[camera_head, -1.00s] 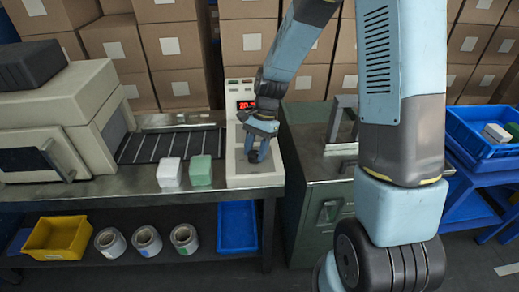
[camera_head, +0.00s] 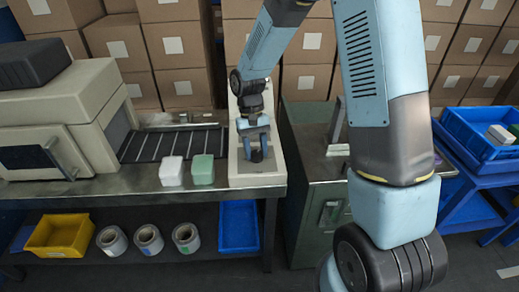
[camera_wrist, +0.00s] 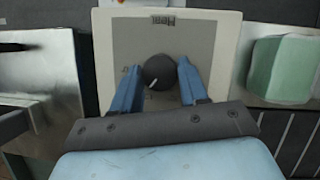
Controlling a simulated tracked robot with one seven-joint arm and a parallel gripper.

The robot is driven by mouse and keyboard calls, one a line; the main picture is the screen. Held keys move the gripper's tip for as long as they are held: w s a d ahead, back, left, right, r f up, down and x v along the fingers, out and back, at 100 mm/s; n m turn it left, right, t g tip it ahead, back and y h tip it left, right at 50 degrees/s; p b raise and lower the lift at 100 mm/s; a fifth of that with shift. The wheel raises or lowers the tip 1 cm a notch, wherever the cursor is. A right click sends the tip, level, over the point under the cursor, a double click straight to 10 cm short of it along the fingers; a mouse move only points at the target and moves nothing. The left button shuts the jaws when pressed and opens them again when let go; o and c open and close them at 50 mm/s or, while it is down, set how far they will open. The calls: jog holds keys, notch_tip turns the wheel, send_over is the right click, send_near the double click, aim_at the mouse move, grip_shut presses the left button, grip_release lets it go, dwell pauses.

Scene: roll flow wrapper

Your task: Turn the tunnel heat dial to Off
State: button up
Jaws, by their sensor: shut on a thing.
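The tunnel heat dial (camera_wrist: 158,72) is a dark round knob with a white pointer line, on a grey face plate (camera_wrist: 190,45) lettered "Heat", which reads upside down in the wrist view. The pointer slants toward the lower left of that view. Small marks beside the dial are too blurred to read. My gripper (camera_wrist: 158,82) has one blue finger on each side of the dial and is shut on it. In the head view my gripper (camera_head: 255,152) comes down from above onto the pale control box (camera_head: 268,181), partly hiding the dial.
A white block (camera_head: 171,172) and a green block (camera_head: 203,170) stand on the steel bench just left of the control box. The conveyor (camera_head: 170,145) and beige tunnel (camera_head: 60,115) lie farther left. A green cabinet (camera_head: 310,210) stands to the right.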

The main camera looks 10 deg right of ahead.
jog(key=n+h, duration=0.1)
jog(key=n, duration=0.2)
jog(key=n+t+h, duration=0.1)
jog(key=n, duration=0.2)
jog(key=shift+s+a+n, duration=0.15)
jog(key=shift+a+n, duration=0.05)
jog(key=shift+n, duration=0.1)
jog(key=n+t, duration=0.1)
jog(key=n, duration=0.2)
jog(key=n+t+h, duration=0.1)
jog(key=n, duration=0.2)
jog(key=shift+s+h, duration=0.15)
jog(key=shift+h, duration=0.15)
jog(key=n+t, duration=0.1)
jog(key=n, duration=0.2)
jog(key=n+t, duration=0.1)
jog(key=n, duration=0.2)
jog(key=shift+s+n+t, duration=0.15)
jog(key=shift+n+t, duration=0.15)
jog(key=shift+t, duration=0.1)
jog(key=n+t, duration=0.1)
jog(key=n, duration=0.1)
jog(key=n+y, duration=0.1)
jog(key=n, duration=0.2)
jog(key=shift+d+t, duration=0.1)
jog(key=shift+t, duration=0.3)
jog(key=shift+n, duration=0.3)
jog(key=o, duration=1)
jog(key=shift+o, duration=0.2)
